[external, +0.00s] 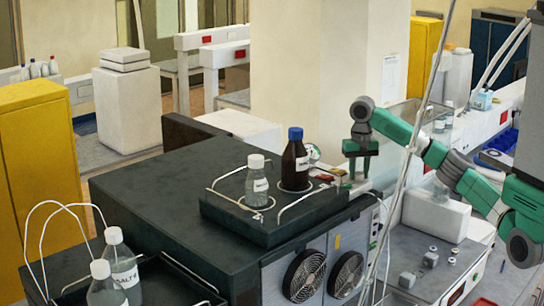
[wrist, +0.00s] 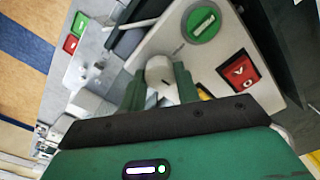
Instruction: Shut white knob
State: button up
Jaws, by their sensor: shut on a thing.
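The white knob (wrist: 160,70) shows in the wrist view as a round white cap with a short dark mark on its face. It sits on a pale panel. My gripper (wrist: 159,84) has one green finger on each side of the knob and is shut on it. In the external view my gripper (external: 358,165) points down behind the dark machine, near its right rear side. The knob cannot be made out there.
Beside the knob on the panel are a green round dial (wrist: 203,22) and a red switch (wrist: 238,70). The dark machine (external: 140,205) carries a brown bottle (external: 295,165) and a clear bottle (external: 257,185) close to the arm. A thin pole stands in front of the arm.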

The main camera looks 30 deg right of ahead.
aim_at(359, 173)
jog(key=shift+m, duration=0.4)
jog(key=o, duration=1)
notch_tip(359, 173, up, 8)
jog(key=shift+f, duration=0.1)
